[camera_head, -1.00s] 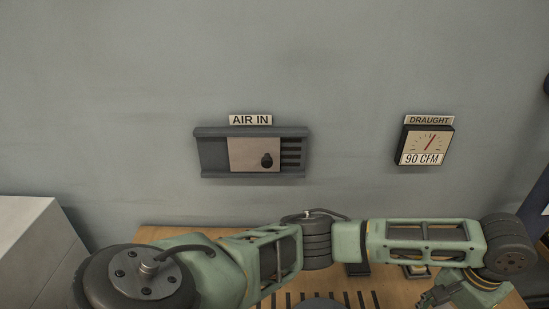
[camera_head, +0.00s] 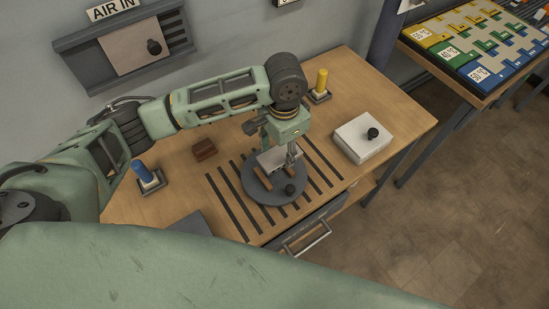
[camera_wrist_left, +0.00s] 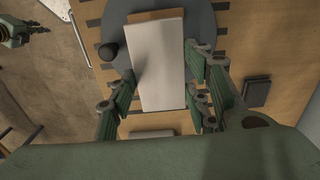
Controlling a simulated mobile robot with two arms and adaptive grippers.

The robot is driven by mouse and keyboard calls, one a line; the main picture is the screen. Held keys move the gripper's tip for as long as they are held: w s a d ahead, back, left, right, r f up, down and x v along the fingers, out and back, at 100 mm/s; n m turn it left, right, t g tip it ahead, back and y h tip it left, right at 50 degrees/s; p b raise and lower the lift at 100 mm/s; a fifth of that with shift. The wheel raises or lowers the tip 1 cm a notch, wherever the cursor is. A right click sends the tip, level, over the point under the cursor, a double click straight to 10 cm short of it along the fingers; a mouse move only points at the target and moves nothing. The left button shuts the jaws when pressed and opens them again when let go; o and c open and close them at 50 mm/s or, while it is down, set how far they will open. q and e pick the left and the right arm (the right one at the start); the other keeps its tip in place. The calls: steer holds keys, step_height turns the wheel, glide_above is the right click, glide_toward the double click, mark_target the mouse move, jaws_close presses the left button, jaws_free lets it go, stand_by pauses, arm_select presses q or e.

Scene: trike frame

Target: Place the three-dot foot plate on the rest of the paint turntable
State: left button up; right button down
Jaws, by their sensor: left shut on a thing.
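The paint turntable (camera_head: 254,187) is a round grey disc on the bench, with brown rest blocks (camera_head: 263,179) and a black knob (camera_head: 290,189). My left gripper (camera_head: 279,154) points down over it, shut on the pale foot plate (camera_head: 268,160). In the left wrist view the foot plate (camera_wrist_left: 157,65) lies between the fingers of my left gripper (camera_wrist_left: 160,92), over the disc (camera_wrist_left: 205,22). I cannot tell whether the plate touches the rest; no dots are visible on it. Part of what seems my right gripper (camera_wrist_left: 16,32) shows at the upper left there.
A blue post (camera_head: 143,173), a brown block (camera_head: 204,149) and a yellow post (camera_head: 321,82) stand around the turntable. A white box with a black knob (camera_head: 358,145) is to its right. The drawer handle (camera_head: 306,240) juts from the bench front.

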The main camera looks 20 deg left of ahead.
mark_target(276, 163)
arm_select(q)
steer(key=shift+s+a+f, duration=0.5)
steer(key=shift+s+a, duration=0.05)
steer(key=shift+s, duration=0.05)
steer(key=shift+f, duration=0.3)
step_height(276, 163, down, 4)
steer(key=shift+r+p, duration=0.2)
steer(key=shift+p, duration=0.35)
arm_select(e)
steer(key=shift+s+a+r, duration=0.4)
steer(key=shift+a+r, duration=0.25)
steer(key=shift+d, duration=0.1)
arm_select(q)
steer(key=o, duration=0.9)
steer(key=shift+f, duration=0.15)
steer(key=o, duration=0.5)
arm_select(e)
steer(key=shift+d, duration=0.3)
